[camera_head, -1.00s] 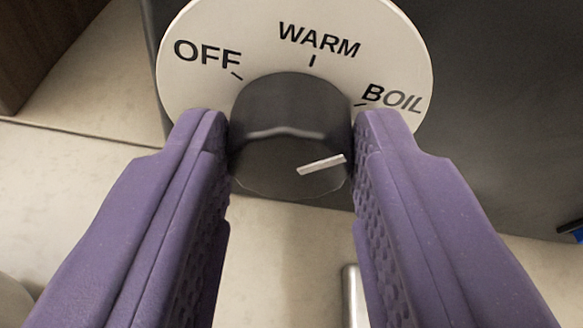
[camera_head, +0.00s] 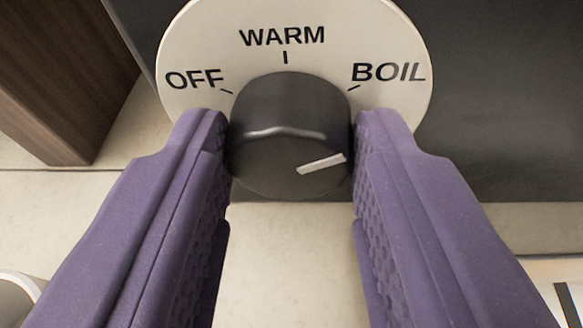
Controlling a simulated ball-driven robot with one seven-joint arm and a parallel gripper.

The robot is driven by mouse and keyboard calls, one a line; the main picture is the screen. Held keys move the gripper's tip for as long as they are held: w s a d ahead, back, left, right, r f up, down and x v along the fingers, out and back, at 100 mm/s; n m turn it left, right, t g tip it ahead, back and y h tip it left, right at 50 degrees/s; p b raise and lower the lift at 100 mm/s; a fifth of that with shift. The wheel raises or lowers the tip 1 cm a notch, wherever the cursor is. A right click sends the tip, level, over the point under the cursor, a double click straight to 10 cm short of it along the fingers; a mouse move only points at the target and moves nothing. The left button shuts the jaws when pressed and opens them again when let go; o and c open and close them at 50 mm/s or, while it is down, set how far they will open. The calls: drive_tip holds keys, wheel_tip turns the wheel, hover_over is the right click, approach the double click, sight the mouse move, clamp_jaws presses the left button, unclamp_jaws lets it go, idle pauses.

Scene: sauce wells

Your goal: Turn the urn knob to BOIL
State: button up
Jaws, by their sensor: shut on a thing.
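The black urn knob (camera_head: 285,105) stands out from a round cream dial (camera_head: 195,45) in the middle of the view. The dial reads OFF at left, WARM at top and BOIL at right. The white pointer line on the knob's face points right and slightly up, roughly in line with the BOIL tick. My gripper (camera_head: 291,145) has two purple fingers, one on each side of the knob, shut on it. The fingers hide the lower left and lower right of the dial. The dark urn body (camera_head: 500,130) lies behind the dial.
A brown wooden block or panel (camera_head: 60,80) stands at the upper left. A pale counter (camera_head: 285,265) lies below the knob. A round, light-rimmed object (camera_head: 18,295) is partly cut off at lower left. A white item with a dark mark (camera_head: 555,285) shows at lower right.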

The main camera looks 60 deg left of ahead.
drive_tip(key=shift+f, duration=0.1)
drive_tip(key=o, duration=1)
drive_tip(key=shift+o, duration=0.2)
drive_tip(key=p+v, duration=0.2)
drive_tip(key=v, duration=0.6)
drive_tip(key=shift+f, duration=0.1)
